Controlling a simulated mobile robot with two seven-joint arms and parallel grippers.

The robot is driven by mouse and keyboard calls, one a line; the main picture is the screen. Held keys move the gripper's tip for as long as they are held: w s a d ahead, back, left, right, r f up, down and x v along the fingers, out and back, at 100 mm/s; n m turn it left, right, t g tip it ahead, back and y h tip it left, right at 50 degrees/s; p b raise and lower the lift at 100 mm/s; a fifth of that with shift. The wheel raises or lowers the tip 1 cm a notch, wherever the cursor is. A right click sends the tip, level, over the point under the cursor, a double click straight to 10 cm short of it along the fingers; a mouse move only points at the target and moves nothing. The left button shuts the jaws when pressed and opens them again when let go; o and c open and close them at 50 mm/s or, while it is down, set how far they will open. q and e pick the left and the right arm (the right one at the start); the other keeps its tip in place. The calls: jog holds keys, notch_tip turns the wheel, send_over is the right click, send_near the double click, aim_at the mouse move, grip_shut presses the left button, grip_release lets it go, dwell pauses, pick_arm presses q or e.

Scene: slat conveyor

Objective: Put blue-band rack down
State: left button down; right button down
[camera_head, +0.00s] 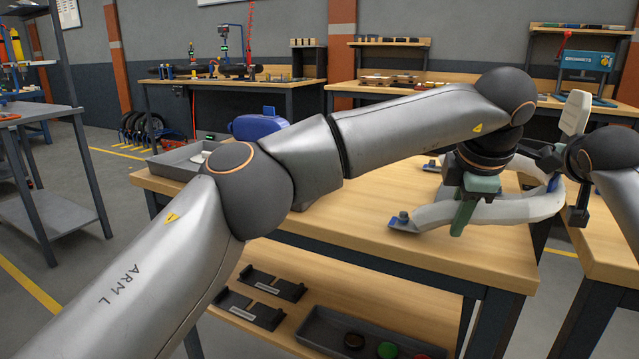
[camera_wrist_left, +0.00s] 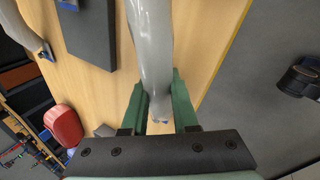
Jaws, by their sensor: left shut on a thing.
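The rack (camera_head: 520,207) is a light grey curved frame with blue-tipped feet, a blue band and a pale upright part. It is low at the right end of the wooden table; whether all its feet touch the top is hard to tell. My left gripper (camera_head: 468,208) has green fingers and is shut on one grey tube of the rack. In the left wrist view the tube (camera_wrist_left: 152,45) runs between the fingers of the left gripper (camera_wrist_left: 160,108). My right arm comes in at the right edge by the rack; its dark gripper (camera_head: 548,160) is partly hidden, and its fingers are unclear.
The wooden table (camera_head: 345,220) is bare in front of the rack. A grey tray (camera_head: 170,162) and a blue object (camera_head: 258,124) are at its left end. A lower shelf (camera_head: 395,312) holds black holders and a tray. My left arm hides part of the tabletop.

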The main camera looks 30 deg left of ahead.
pick_arm(q)
jog(key=shift+a+f, duration=0.1)
jog(key=shift+f, duration=0.3)
pick_arm(e)
jog(key=shift+d, duration=0.15)
pick_arm(q)
jog(key=c, duration=1)
grip_release()
jog(key=shift+r, duration=0.15)
pick_arm(e)
jog(key=c, duration=1.3)
grip_release()
pick_arm(q)
jog(key=o, duration=0.3)
jog(key=shift+r, duration=0.1)
pick_arm(e)
jog(key=o, duration=0.3)
jog(key=shift+o, duration=0.2)
jog(key=shift+f, duration=0.1)
pick_arm(q)
jog(key=shift+s, duration=0.1)
jog(key=v, duration=1.2)
pick_arm(e)
jog(key=v, duration=1.2)
jog(key=shift+s+f, duration=0.1)
